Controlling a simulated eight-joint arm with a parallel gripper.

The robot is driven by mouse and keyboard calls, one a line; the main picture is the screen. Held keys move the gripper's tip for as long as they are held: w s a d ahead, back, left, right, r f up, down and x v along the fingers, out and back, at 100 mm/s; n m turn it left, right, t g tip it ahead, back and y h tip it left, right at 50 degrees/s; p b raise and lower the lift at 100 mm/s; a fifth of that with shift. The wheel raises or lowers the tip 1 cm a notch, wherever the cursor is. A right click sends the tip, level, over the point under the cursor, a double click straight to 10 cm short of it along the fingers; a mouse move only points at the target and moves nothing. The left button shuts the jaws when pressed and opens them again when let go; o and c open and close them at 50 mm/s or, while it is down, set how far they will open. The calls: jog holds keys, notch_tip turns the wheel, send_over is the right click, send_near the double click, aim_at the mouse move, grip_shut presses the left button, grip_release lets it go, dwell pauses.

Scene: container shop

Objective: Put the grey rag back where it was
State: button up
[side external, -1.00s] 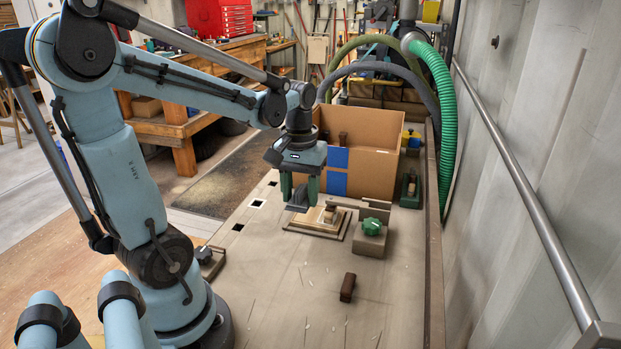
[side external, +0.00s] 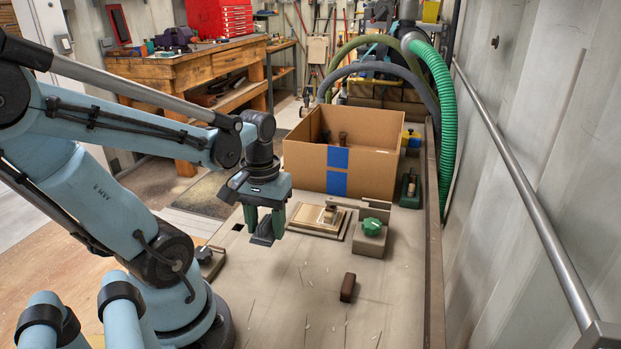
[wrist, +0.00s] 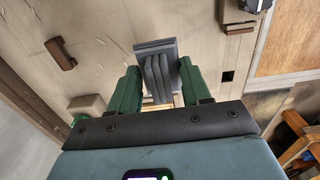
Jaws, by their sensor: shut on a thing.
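The grey rag (side external: 262,235), a dark grey folded piece, hangs between the green fingers of my gripper (side external: 265,221) in the side external view. It is held above the left part of the bench top, left of the wooden panel. In the wrist view the folded rag (wrist: 157,72) shows between the two green fingers of my gripper (wrist: 157,88), which are shut on it. The gap between the rag's lower edge and the bench is hard to judge.
A cardboard box (side external: 375,162) with blue tape stands behind. A framed wooden panel (side external: 318,222) and a block with a green knob (side external: 371,228) lie right of my gripper. A brown block (side external: 348,287) lies in front. The bench (side external: 290,285) is mostly clear at front.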

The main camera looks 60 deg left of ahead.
send_over(253, 248)
notch_tip(253, 248, down, 4)
jog(key=shift+s+f, duration=0.1)
jog(key=shift+f, duration=1.95)
jog(key=shift+f, duration=0.25)
jog(key=o, duration=1.2)
jog(key=shift+r, duration=6.15)
jog(key=w+d+m+t, duration=0.2)
jog(key=w+d+m, duration=0.1)
jog(key=w+d, duration=0.1)
jog(key=w+d+r+m+t, duration=0.1)
jog(key=w+d+m+t, duration=0.1)
jog(key=d, duration=0.5)
jog(key=w+d+r+m+t, duration=0.1)
jog(key=w+d+m+t, duration=0.2)
jog(key=w+d+m, duration=0.1)
jog(key=shift+w+d, duration=0.4)
jog(key=shift+d, duration=0.2)
jog(key=shift+w+d, duration=0.4)
jog(key=shift+d, duration=0.2)
